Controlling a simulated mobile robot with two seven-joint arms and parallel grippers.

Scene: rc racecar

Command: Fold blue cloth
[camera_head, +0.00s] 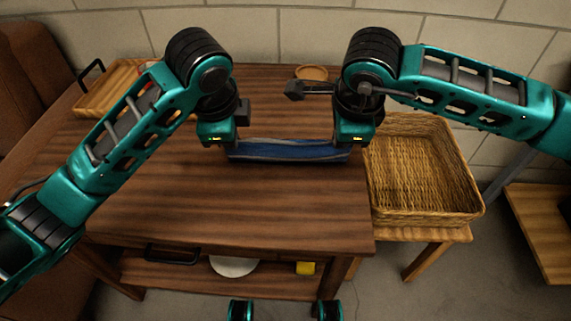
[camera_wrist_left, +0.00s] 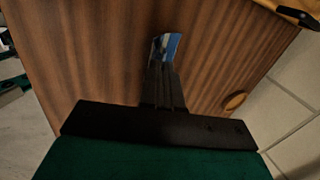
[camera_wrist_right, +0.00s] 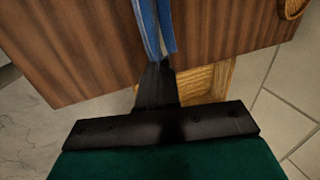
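The blue cloth (camera_head: 290,151) is a narrow blue strip with a pale grey edge, stretched left to right between my two grippers over the wooden table. My left gripper (camera_wrist_left: 163,62) is shut on its left end; a bit of blue and white cloth (camera_wrist_left: 166,44) shows at the fingertips. My right gripper (camera_wrist_right: 156,70) is shut on its right end, where the cloth (camera_wrist_right: 151,25) runs away from the fingertips as folded layers. In the head view my wrists hide the fingertips. I cannot tell whether its lower edge touches the table.
The wooden table (camera_head: 230,215) is clear in front of the cloth. A wicker basket (camera_head: 425,170), empty, stands right of the table. A wooden tray (camera_head: 105,95) lies at the back left, and a small round wooden dish (camera_head: 311,72) at the back edge.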

